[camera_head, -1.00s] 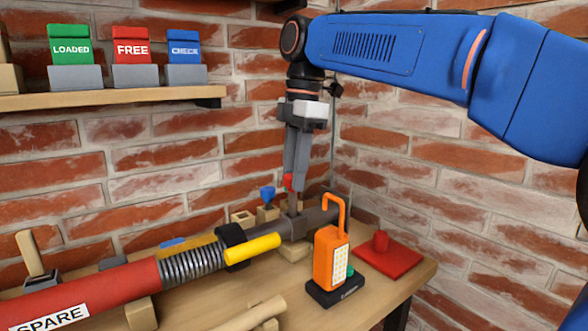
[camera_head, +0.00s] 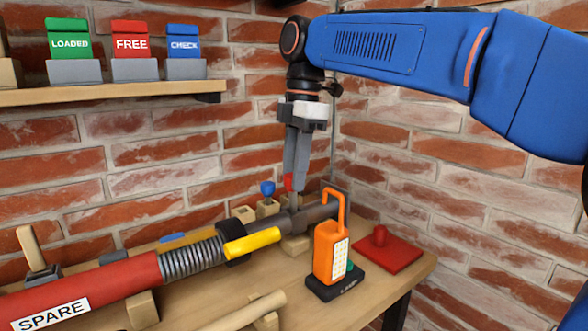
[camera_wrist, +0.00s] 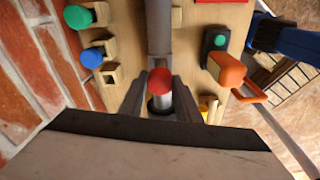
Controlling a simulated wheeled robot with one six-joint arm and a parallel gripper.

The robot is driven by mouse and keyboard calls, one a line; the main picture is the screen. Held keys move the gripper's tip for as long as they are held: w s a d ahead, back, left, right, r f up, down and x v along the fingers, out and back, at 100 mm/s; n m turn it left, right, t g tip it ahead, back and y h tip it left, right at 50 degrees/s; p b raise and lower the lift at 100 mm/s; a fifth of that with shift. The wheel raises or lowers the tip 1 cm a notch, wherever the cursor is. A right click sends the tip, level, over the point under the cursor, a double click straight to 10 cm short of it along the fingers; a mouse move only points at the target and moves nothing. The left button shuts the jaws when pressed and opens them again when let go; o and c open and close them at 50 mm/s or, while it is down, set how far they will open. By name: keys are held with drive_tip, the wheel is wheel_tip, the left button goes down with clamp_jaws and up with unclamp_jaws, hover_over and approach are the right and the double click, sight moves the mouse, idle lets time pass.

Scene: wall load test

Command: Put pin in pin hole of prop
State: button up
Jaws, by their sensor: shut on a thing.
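The pin has a red head (camera_wrist: 160,81) and a grey shaft, and stands about upright. My gripper (camera_head: 291,186) is shut on the pin near its head, right above the prop. The prop is a long tube with a red barrel (camera_head: 95,292) marked SPARE, a spring (camera_head: 192,258) and a grey rod (camera_head: 322,211). The pin's shaft reaches down to the grey rod near its collar. The pin hole is hidden, so I cannot tell whether the tip is in it. In the wrist view, my gripper's fingers (camera_wrist: 160,98) flank the red head over the rod.
A yellow handle (camera_head: 252,243) juts forward. A red plate (camera_head: 400,255) lies at right. Brick walls stand close behind.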

drive_tip(key=shift+f, duration=0.2)
drive_tip(key=o, duration=1.8)
drive_tip(key=shift+r, duration=4)
